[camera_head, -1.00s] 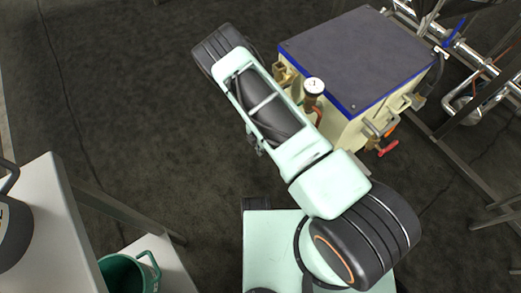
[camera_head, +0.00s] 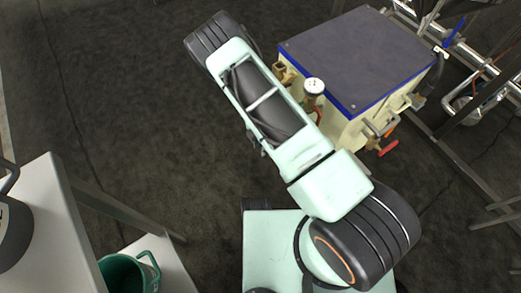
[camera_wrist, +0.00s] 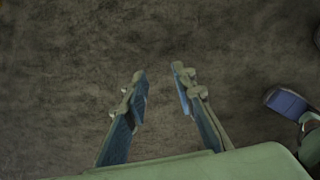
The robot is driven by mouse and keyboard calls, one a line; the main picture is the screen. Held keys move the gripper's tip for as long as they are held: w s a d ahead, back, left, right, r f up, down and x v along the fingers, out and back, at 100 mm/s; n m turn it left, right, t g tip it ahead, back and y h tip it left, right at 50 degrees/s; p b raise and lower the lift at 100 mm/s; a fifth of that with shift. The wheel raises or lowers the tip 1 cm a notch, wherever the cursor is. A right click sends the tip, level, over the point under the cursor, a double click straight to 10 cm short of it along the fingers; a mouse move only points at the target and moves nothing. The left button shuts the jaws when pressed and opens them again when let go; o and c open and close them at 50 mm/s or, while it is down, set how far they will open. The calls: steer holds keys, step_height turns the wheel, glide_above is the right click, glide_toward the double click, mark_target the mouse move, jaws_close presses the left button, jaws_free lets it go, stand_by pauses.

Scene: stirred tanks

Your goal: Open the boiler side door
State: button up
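The boiler is a cream box with a dark grey top (camera_head: 355,58) edged in blue, at the upper right of the head view. Its side door cannot be made out; my arm covers part of the near left side. A round white gauge (camera_head: 314,86) stands at its near edge. My gripper (camera_wrist: 158,80) shows in the wrist view with its two fingers apart and nothing between them, over bare dark floor. The head view does not show my gripper. The boiler cannot be clearly identified in the wrist view.
A red-handled valve (camera_head: 388,148) and pipes sit at the boiler's right front. A metal frame (camera_head: 460,155) stands to the right. A grey table (camera_head: 50,215) and a green bucket (camera_head: 125,272) are at lower left. The dark floor (camera_head: 120,110) left of the boiler is clear.

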step_height(320, 180, up, 9)
stand_by(0.3)
steer(key=shift+c, duration=0.5)
